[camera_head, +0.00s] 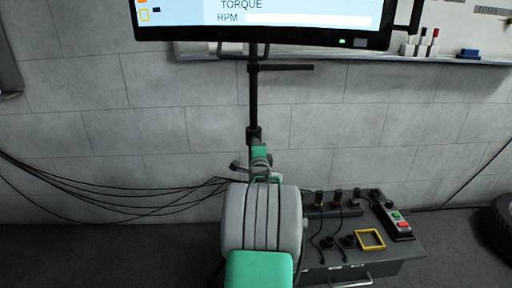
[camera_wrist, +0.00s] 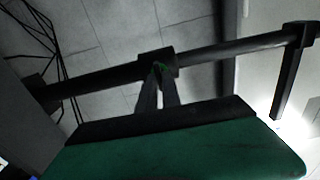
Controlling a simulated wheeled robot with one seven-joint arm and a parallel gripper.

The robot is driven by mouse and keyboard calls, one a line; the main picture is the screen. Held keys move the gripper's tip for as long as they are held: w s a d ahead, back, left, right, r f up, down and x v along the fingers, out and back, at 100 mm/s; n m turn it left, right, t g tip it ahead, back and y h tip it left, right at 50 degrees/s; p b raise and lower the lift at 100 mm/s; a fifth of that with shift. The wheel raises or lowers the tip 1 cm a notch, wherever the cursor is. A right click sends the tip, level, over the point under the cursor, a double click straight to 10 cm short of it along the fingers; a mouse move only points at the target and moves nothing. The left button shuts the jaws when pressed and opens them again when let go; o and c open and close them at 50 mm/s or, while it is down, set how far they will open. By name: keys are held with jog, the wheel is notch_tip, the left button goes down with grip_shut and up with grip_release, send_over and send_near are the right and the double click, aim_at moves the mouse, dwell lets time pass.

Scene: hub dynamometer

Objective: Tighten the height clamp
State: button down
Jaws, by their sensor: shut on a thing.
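The height clamp is a dark collar (camera_head: 254,132) around the black upright pole (camera_head: 253,100) under the monitor. In the wrist view the clamp (camera_wrist: 150,58) sits on the pole (camera_wrist: 215,52), which crosses the picture at a slant. My gripper (camera_wrist: 159,70) reaches the clamp from below in that view. The gripped part is mostly hidden by the fingers. In the head view my gripper (camera_head: 256,145) is just below the collar, mostly hidden behind my arm.
A monitor (camera_head: 240,34) showing TORQUE and RPM hangs at the top. A dark side bar (camera_head: 287,67) sticks out from the pole above the clamp. A grey bench (camera_head: 405,248) with cables, a yellow frame (camera_head: 370,240) and a button box (camera_head: 401,224) stands at right. Cables hang at left.

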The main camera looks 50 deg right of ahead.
jog(key=shift+f, duration=0.1)
jog(key=c, duration=1.5)
grip_release()
jog(key=shift+c, duration=0.2)
jog(key=p+v, duration=0.1)
jog(key=v, duration=0.7)
jog(key=shift+p, duration=0.35)
